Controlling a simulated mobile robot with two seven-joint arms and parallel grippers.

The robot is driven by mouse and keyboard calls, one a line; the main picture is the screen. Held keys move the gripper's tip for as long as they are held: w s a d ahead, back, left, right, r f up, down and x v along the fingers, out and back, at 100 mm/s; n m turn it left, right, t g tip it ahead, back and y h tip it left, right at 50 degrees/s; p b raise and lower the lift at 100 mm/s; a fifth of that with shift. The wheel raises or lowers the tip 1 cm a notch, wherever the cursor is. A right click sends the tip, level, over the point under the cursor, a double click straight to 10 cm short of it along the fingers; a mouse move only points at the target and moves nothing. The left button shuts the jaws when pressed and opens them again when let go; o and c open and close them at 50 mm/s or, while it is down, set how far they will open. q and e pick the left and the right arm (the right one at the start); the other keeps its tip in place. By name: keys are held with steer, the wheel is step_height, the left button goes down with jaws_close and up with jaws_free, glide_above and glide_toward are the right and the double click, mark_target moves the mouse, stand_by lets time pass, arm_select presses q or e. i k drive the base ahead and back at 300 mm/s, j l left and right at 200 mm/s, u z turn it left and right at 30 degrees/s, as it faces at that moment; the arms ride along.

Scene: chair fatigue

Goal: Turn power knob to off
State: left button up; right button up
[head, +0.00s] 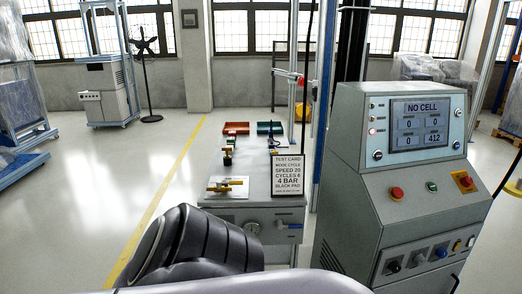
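The grey control console (345,150) stands at the right, with a sloped top and a lit screen (419,124) reading "NO CELL". A red push button (397,193) and a red button on a yellow plate (465,181) sit above the row. Neither of my grippers shows clearly.
A grey test bench (265,205) with a gauge and a test card (287,176) stands left of the console. Open floor (80,200) lies at the left, past a yellow line.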

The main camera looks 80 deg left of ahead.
mark_target(465, 181)
steer(key=u, duration=2.5)
steer(key=k+z, duration=0.15)
steer(key=z, duration=1.15)
steer(key=i+z, duration=0.4)
steer(key=i, duration=0.65)
